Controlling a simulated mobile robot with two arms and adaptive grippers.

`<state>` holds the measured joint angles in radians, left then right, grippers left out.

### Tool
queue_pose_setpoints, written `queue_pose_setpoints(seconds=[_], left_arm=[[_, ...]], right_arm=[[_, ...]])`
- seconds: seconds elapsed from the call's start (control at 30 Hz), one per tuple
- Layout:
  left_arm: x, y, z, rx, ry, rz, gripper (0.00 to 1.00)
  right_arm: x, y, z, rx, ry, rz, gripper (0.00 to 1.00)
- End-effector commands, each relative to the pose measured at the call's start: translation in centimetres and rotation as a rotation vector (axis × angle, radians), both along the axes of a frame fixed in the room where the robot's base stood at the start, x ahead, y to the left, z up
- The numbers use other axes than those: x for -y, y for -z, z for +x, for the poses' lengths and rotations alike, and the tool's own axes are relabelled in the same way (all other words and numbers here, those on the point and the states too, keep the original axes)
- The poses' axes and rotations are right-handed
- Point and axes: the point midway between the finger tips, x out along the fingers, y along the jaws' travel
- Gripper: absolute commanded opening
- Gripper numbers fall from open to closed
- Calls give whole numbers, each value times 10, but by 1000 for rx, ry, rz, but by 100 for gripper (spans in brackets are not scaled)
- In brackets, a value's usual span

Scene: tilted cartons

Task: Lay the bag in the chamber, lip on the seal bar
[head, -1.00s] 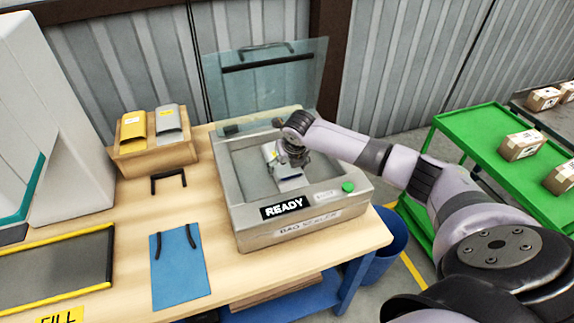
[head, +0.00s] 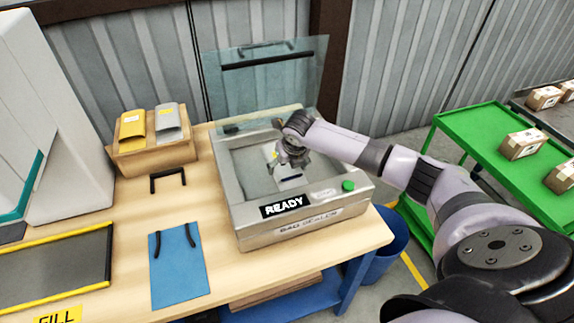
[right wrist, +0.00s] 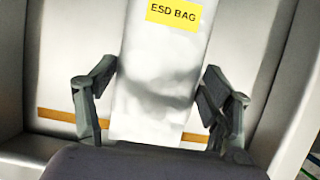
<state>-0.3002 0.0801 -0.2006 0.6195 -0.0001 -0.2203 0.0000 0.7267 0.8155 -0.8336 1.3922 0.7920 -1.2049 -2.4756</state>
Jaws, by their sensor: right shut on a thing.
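The bag sealer (head: 300,229) stands on the bench with its clear lid (head: 265,85) raised and a READY sign on its front. My right gripper (head: 291,164) is down in the open chamber (head: 240,176), shut on the silvery bag (head: 290,181). In the right wrist view the bag (right wrist: 158,75), with a yellow ESD BAG label, lies between the two fingers. Its near end crosses the orange seal bar (right wrist: 58,115). Whether the bag touches the chamber floor is unclear. My left gripper is not in view.
A carton holder (head: 152,150) with yellow and grey pouches stands at the back left. A blue board (head: 178,268) and a dark yellow-edged tray (head: 55,267) lie on the bench. A green cart (head: 480,150) with boxes is at right.

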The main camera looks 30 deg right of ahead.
Motion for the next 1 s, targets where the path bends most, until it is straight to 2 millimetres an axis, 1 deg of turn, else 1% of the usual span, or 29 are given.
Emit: queue_pose_setpoints(seconds=[0.3,0.33,0.67,0.9,1.0], left_arm=[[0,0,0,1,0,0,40],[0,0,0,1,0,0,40],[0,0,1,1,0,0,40],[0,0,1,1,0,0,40],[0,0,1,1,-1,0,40]], right_arm=[[0,0,0,1,0,1,48],[0,0,0,1,0,1,76],[0,0,0,1,0,0,98],[0,0,0,0,0,0,98],[0,1,0,-1,0,0,92]])
